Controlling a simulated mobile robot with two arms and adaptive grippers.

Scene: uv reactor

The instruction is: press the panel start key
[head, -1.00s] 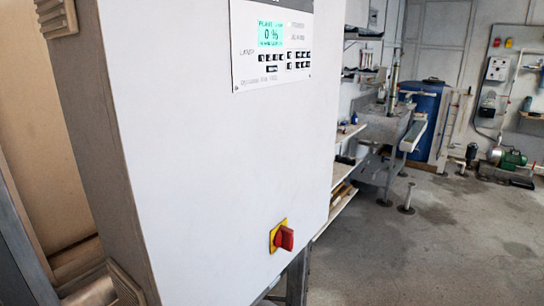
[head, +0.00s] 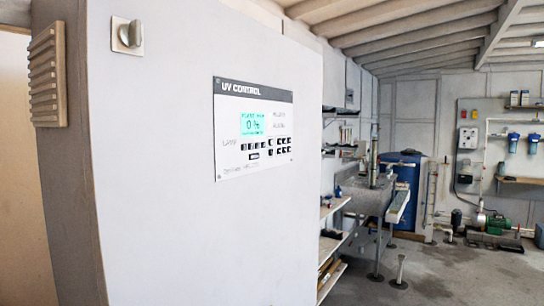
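The UV control panel (head: 253,128) is a white plate with a dark "UV CONTROL" header, set on the front of a tall light-grey cabinet (head: 160,220). Its cyan display (head: 252,123) reads 0 %. Below and to the right of the display are small black key-like marks (head: 279,146) in short rows. Their labels are too small to read, so I cannot tell which one is the start key. Neither of my grippers is in view.
A round metal knob or lock (head: 127,35) sits high on the cabinet, near a vent (head: 48,75) on its side. To the right stand shelves (head: 333,207), a grey tank (head: 362,197), a blue barrel (head: 402,180) and a green pump (head: 496,222). Open floor (head: 440,275) lies at the lower right.

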